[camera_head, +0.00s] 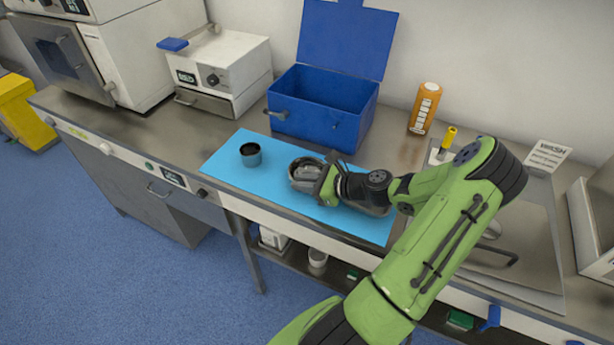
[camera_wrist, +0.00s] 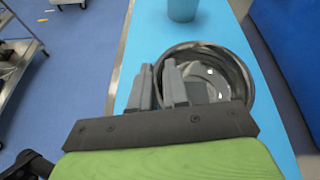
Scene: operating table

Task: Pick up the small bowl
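A round, shiny metal bowl (camera_head: 303,172) is on the light blue mat (camera_head: 222,163), at the end of my arm. In the wrist view the bowl (camera_wrist: 232,72) shows its hollow inside, partly hidden by my gripper. My gripper (camera_wrist: 160,75) is at the bowl's left edge in that view. One finger is outside the rim and the other overlaps the inside. A narrow gap shows between the fingers; whether they touch the wall is hard to tell. In the head view my gripper (camera_head: 322,180) partly covers the bowl.
Another metal dish (camera_head: 372,210) is partly hidden under my arm. An open blue box (camera_head: 318,112) stands behind the mat. An orange bottle (camera_head: 424,108) stands at the back right.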

